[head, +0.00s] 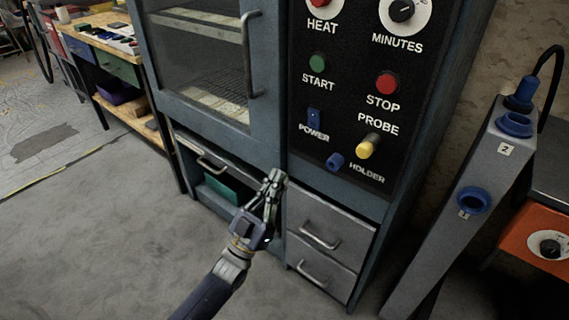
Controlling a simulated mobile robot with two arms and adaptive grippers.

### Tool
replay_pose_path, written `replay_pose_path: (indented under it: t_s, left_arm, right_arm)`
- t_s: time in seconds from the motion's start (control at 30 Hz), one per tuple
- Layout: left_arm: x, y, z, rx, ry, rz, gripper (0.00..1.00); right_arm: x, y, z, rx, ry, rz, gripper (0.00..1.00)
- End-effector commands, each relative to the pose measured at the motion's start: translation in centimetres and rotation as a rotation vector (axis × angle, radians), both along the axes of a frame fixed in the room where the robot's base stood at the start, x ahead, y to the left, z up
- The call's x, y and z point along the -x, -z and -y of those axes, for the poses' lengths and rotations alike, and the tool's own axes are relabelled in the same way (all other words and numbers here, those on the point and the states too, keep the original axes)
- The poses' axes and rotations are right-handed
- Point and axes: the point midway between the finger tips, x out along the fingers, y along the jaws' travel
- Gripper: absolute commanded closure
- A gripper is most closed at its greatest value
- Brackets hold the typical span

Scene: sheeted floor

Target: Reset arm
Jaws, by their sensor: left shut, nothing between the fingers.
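My left gripper (272,188) shows in the middle of the head view, at the end of the arm coming in from the lower left. Its fingers are shut with nothing between them. It appears in front of the lower part of a grey-blue oven cabinet (270,155), near the drawers below the oven door. I cannot tell whether it touches the cabinet. My right gripper is not in view.
The control panel (345,85) has knobs and buttons. Two drawers (320,240) sit at lower right, beside an open-looking compartment (215,190). A grey stand (440,220) with blue rings is at right. A workbench (105,45) is at upper left. Floor at left is clear.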

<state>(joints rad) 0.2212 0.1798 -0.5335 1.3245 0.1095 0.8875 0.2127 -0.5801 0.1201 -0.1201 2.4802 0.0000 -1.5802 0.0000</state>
Motion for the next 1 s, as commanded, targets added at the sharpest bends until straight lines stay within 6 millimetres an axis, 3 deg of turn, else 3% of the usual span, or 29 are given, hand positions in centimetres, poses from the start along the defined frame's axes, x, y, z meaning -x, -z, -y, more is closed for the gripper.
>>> replay_pose_path:
  t_s: [0.17,0.77,1.0]
  left_arm:
    - [0.6,0.9,-0.4,0.000,0.000,0.000,1.00]
    - [0.5,1.2,-0.3,-0.008,-0.007,-0.023,1.00]
    - [-0.3,4.5,-0.2,-0.102,-0.083,-0.261,1.00]
  right_arm:
    - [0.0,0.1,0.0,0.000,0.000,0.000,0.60]
    - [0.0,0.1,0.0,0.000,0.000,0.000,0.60]
    - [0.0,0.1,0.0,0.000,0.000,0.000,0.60]
